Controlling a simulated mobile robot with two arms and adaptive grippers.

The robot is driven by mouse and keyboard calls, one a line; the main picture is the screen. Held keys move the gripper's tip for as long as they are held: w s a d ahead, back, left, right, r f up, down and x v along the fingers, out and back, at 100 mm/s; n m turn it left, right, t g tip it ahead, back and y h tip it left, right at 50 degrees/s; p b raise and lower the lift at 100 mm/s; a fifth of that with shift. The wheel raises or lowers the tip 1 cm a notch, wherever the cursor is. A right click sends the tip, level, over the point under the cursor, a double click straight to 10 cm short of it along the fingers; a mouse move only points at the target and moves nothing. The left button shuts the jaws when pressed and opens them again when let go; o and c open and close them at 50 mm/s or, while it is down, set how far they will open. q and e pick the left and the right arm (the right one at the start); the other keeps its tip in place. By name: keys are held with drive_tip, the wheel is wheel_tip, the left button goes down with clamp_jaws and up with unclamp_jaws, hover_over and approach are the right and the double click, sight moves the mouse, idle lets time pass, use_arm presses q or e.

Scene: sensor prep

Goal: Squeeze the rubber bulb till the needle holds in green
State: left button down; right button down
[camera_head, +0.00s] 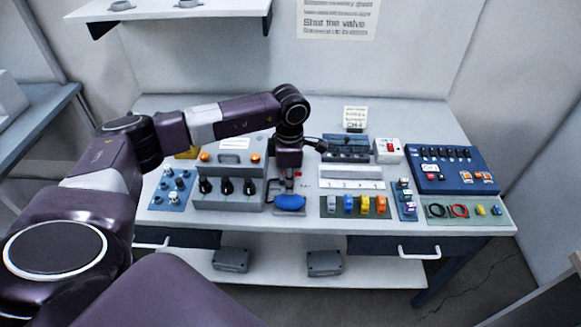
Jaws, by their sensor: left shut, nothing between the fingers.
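A blue rounded piece (290,203), which looks like the rubber bulb, lies near the front edge of the workbench (432,240). My left gripper (288,187) points down just behind and above it. Its fingers are shut and nothing shows between them. Whether a fingertip touches the blue piece I cannot tell. I cannot make out the gauge with its needle and green zone; my arm and gripper cover part of the area behind the bulb. My right gripper does not show.
A grey box with black knobs (227,188) stands left of my gripper. Coloured blocks on a green mat (362,205) lie to the right. A blue switch panel (452,169) stands farther right. A wall shelf (170,9) hangs at the upper left.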

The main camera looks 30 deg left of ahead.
sight(290, 196)
use_arm(q)
drive_tip(key=shift+f+b, duration=1.4)
drive_tip(key=shift+f, duration=0.25)
idle(0.7)
idle(0.4)
drive_tip(key=shift+r+p, duration=2.1)
drive_tip(key=shift+r, duration=1.45)
